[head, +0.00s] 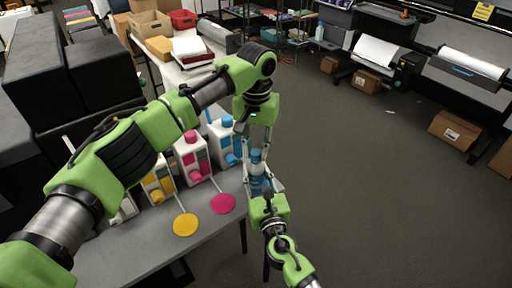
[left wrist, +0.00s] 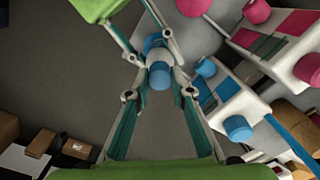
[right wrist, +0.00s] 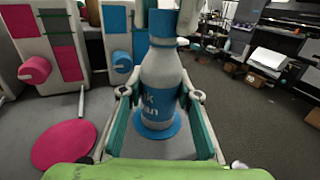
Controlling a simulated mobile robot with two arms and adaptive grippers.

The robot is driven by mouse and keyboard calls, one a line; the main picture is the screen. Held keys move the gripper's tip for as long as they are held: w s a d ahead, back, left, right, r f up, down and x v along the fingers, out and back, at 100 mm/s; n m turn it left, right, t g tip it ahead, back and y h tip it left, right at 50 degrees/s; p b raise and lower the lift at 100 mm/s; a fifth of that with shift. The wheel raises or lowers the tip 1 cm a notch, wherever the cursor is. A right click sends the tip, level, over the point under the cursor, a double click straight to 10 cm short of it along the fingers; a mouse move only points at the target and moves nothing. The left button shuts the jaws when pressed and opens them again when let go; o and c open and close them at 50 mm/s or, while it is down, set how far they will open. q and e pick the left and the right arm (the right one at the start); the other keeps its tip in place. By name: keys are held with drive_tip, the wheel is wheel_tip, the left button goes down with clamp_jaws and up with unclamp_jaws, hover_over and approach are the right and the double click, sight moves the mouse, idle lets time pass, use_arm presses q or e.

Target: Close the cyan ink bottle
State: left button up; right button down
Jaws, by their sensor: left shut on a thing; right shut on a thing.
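The cyan ink bottle (right wrist: 160,80), white with a blue label, is upright in my right gripper (right wrist: 160,108). In the head view, my right gripper (head: 262,184) is shut around its body at the table's right edge. Its blue cap (right wrist: 168,42) is at the mouth, and I cannot tell how tightly it sits. My left gripper (head: 257,150) comes down from above, its fingers shut on the cap. In the left wrist view, the blue cap (left wrist: 159,76) is between the fingertips of my left gripper (left wrist: 160,66). The fingers partly hide the bottle top.
White jugs with yellow (head: 158,183), magenta (head: 192,158) and blue (head: 222,140) labels stand left of the bottle. Yellow (head: 185,225) and magenta (head: 223,204) discs lie on the grey table (head: 150,240). A blue disc (right wrist: 155,127) shows around the bottle's base. Open floor is on the right.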

use_arm(q)
drive_tip(key=m, duration=0.5)
drive_tip(key=shift+f, duration=0.1)
drive_tip(key=m, duration=3.4)
